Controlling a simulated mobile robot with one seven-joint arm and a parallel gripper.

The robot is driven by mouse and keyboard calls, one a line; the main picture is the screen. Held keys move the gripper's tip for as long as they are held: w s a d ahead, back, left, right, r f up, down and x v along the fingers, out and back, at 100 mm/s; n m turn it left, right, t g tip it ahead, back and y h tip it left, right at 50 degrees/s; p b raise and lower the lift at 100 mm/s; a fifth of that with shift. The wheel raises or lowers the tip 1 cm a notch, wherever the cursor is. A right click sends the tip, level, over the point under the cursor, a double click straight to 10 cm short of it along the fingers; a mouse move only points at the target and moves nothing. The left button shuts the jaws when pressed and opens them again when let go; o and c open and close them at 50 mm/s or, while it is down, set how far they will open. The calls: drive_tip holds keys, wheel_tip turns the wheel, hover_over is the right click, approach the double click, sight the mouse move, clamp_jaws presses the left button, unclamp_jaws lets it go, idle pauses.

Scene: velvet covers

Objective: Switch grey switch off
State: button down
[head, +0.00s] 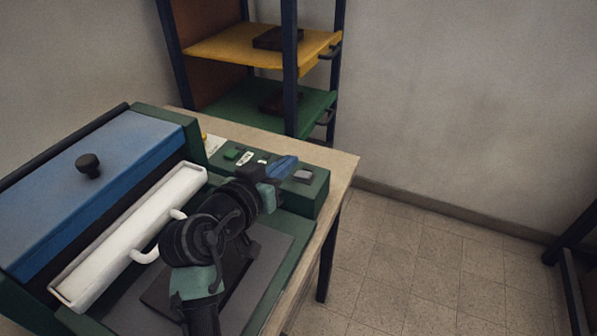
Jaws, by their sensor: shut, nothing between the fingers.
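The grey switch (304,176) is a small grey block on top of the green control box at the right end of the machine. My gripper (287,166) is just left of the switch in the picture, with its blue fingers shut and empty. A small gap seems to show between the fingertips and the switch, but I cannot tell for sure whether they touch. My arm hides part of the control box. I cannot tell the switch's position.
The green machine has a blue lid with a black knob (88,165) and a white bar (130,235) with a handle. A green button (233,154) sits on the control box. A shelf rack (262,45) stands behind the wooden table (343,167).

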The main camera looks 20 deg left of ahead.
sight(302, 186)
drive_tip(key=x, duration=0.3)
drive_tip(key=shift+w, duration=0.25)
drive_tip(key=f, duration=0.2)
drive_tip(key=shift+w+d+f, duration=0.2)
drive_tip(key=shift+f, duration=0.1)
drive_tip(key=shift+d+f, duration=0.15)
drive_tip(key=shift+f, duration=0.65)
drive_tip(key=shift+d+f+m+y+b, duration=0.25)
drive_tip(key=shift+f+m+b, duration=0.3)
drive_tip(key=shift+b, duration=0.55)
drive_tip(key=shift+d+f+m+b, duration=0.1)
drive_tip(key=shift+f+m+b, duration=0.1)
drive_tip(key=shift+m+b, duration=0.25)
drive_tip(key=shift+r+p, duration=0.6)
drive_tip(key=shift+p, duration=0.05)
drive_tip(key=r+p, duration=0.2)
drive_tip(key=r, duration=0.1)
drive_tip(key=r+p, duration=0.1)
drive_tip(key=shift+d+r, duration=0.25)
drive_tip(key=shift+d, duration=0.1)
drive_tip(key=f+v, duration=0.1)
drive_tip(key=v, duration=0.9)
drive_tip(key=shift+d+b, duration=0.25)
drive_tip(key=shift+b, duration=0.1)
